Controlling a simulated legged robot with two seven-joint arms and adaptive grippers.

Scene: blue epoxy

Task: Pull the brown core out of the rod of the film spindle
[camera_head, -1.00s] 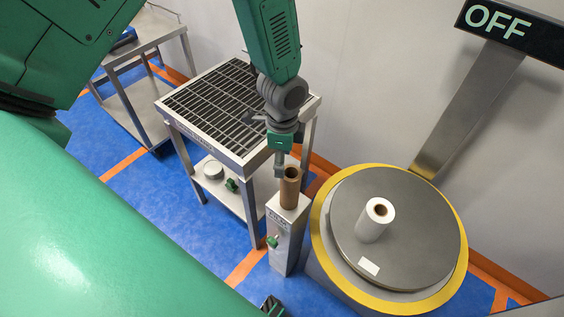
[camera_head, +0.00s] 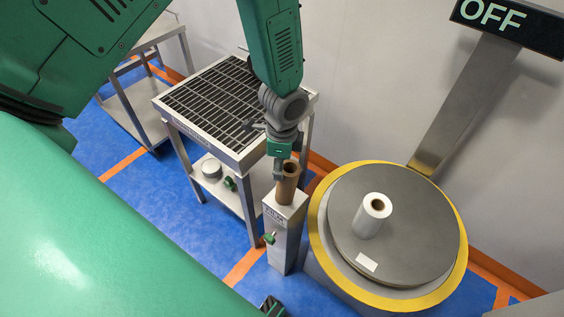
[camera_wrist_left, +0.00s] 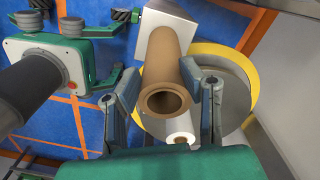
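The brown core (camera_head: 287,185) is an upright hollow tube standing on top of the pale box-shaped spindle post (camera_head: 285,235). In the left wrist view, the core (camera_wrist_left: 166,75) shows its open end, with the post's white top (camera_wrist_left: 168,22) beyond it. My left gripper (camera_head: 282,172) is at the core's upper end. In the left wrist view, the fingers of my left gripper (camera_wrist_left: 165,92) are apart, one on each side of the core, with a gap visible. The rod inside the core is hidden. My right gripper (camera_wrist_left: 125,48) shows at upper left there, its fingers spread and empty.
A round grey turntable (camera_head: 400,250) with a yellow rim stands right of the post, bearing a white film roll (camera_head: 372,216). A grated table (camera_head: 205,105) stands behind and left, close to my left arm. A slanted column (camera_head: 465,110) rises behind the turntable.

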